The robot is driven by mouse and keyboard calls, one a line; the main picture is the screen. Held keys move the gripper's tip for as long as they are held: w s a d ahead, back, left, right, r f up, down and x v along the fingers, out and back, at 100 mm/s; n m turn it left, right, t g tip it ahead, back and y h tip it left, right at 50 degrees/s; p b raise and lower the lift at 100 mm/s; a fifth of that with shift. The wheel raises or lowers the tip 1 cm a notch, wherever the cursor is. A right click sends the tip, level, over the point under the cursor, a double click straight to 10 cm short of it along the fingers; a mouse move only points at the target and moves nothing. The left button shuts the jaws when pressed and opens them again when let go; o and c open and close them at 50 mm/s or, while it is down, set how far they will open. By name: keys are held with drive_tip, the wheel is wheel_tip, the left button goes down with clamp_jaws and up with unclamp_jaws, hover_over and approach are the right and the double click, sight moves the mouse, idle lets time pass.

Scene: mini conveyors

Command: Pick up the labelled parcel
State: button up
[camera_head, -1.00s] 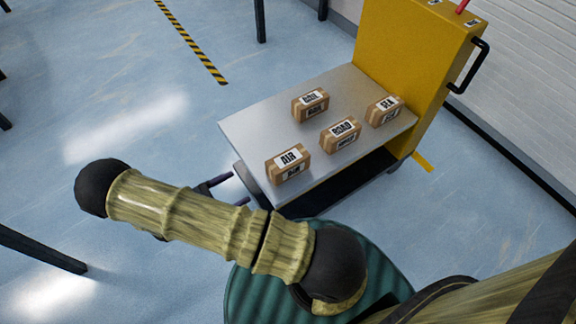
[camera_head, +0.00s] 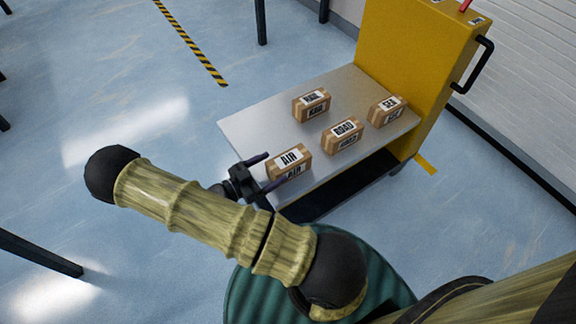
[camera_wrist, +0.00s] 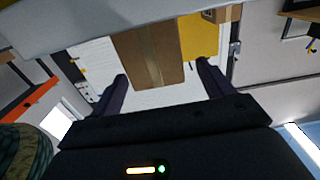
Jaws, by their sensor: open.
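Several brown labelled parcels stand on the grey cart top (camera_head: 255,125). The AIR parcel (camera_head: 290,163) is at the near left edge, the ROAD parcel (camera_head: 343,136) right of it, the RAIL parcel (camera_head: 311,105) behind, and the SEA parcel (camera_head: 388,111) at the right. My gripper (camera_head: 264,172) is open at the left side of the AIR parcel, its fingers pointing toward it. In the wrist view, a brown taped parcel (camera_wrist: 148,55) sits between and beyond the open fingers (camera_wrist: 162,85). I cannot tell whether a finger touches it.
The cart's yellow upright panel (camera_head: 412,75) with a black handle (camera_head: 473,66) rises behind the parcels. The ROAD parcel is close to the AIR parcel's right.

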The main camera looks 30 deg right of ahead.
sight(284, 161)
drive_tip(key=shift+d+b, duration=0.95)
drive_tip(key=shift+d, duration=1.65)
drive_tip(key=c, duration=1.3)
drive_tip(key=shift+o, duration=0.2)
wheel_tip(284, 161, up, 10)
drive_tip(key=p, duration=0.4)
